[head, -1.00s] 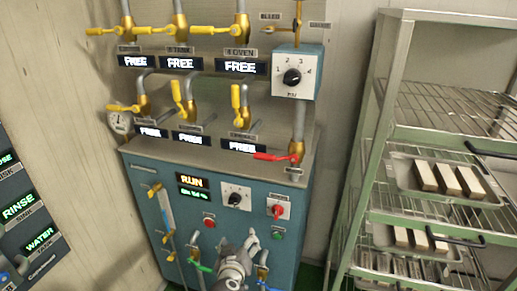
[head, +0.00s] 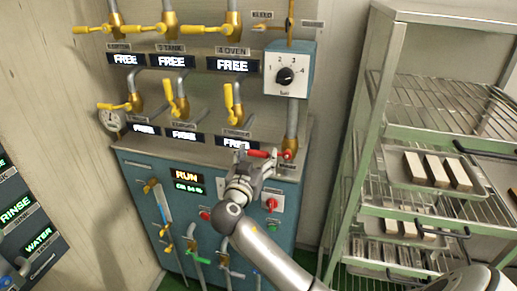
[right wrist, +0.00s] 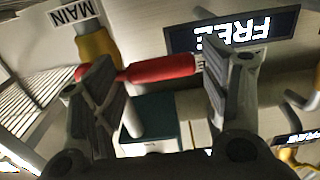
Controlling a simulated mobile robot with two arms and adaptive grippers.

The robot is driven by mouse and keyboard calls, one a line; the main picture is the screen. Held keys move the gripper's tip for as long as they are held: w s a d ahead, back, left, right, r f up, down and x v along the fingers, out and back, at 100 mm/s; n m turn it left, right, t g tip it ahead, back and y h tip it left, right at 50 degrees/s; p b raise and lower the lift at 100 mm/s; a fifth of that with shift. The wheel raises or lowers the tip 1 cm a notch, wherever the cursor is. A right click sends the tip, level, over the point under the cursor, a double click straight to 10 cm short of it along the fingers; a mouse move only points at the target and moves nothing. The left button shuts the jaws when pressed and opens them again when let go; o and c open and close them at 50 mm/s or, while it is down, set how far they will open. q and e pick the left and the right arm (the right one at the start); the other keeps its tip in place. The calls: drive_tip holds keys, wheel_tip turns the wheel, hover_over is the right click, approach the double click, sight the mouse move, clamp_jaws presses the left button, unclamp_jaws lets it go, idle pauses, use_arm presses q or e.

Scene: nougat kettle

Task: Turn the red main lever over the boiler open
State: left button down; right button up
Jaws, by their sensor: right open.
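The red main lever (head: 262,153) sticks out to the left from its brass valve (head: 290,146) on the pipe above the teal boiler cabinet (head: 155,172). In the right wrist view the red lever (right wrist: 160,70) lies across the space between the fingers, next to the MAIN label (right wrist: 76,14). My right gripper (head: 257,160) is open at the lever, one finger on each side along its length; it also shows in the right wrist view (right wrist: 160,95). Whether the fingers touch the lever is unclear. My left gripper is not in view.
Yellow-handled valves (head: 182,100) and lit FREE displays (head: 233,65) fill the wall panel above. A dial box (head: 290,70) sits above the main valve. A green rack (head: 362,130) with trays of bars stands close on the right.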

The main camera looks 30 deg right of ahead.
drive_tip(key=shift+x, duration=1)
drive_tip(key=c, duration=1.4)
drive_tip(key=shift+c, duration=0.4)
